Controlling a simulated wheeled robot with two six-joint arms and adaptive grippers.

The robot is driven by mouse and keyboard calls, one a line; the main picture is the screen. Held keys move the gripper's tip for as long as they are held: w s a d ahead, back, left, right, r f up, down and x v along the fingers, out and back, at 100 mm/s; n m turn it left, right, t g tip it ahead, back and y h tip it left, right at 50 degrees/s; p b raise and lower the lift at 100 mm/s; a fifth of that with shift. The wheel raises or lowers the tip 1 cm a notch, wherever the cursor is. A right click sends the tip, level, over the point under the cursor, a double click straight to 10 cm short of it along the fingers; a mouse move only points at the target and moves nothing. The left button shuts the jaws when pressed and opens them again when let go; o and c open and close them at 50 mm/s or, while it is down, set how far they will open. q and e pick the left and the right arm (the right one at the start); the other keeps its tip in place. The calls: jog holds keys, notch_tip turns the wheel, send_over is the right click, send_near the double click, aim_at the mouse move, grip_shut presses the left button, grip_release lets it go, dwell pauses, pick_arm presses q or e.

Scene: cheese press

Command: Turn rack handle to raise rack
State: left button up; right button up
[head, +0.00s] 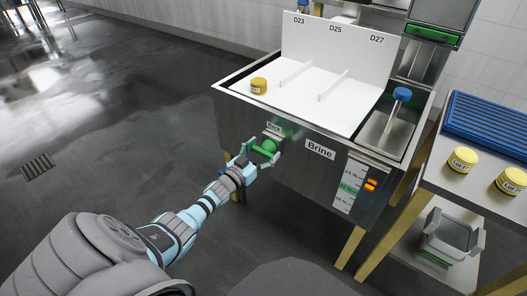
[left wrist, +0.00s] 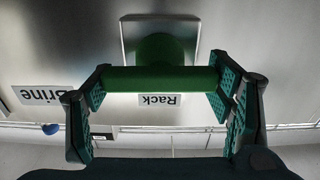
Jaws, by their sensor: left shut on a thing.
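The rack handle is green, with a round hub and a crossbar, on the front of the steel brine tank (head: 235,110). In the head view the handle (head: 269,146) shows at the end of my left arm. In the left wrist view the handle's bar (left wrist: 160,80) lies level between the fingers, below a plate and above an upside-down "Rack" label (left wrist: 159,100). My left gripper (head: 244,161) is shut on the handle, its fingers at the two ends of the bar (left wrist: 160,88). The white rack (head: 325,95) sits in the tank, with a yellow cheese (head: 259,86) at its left. My right gripper is not in view.
A blue-topped post (head: 402,94) stands in the tank's right compartment. A side table at the right holds a blue ribbed tray (head: 490,122) and yellow tubs (head: 462,159).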

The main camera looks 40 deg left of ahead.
pick_arm(q)
jog(key=o, duration=1.2)
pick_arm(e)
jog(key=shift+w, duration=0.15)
pick_arm(q)
jog(key=s, duration=1.2)
jog(key=shift+d, duration=0.15)
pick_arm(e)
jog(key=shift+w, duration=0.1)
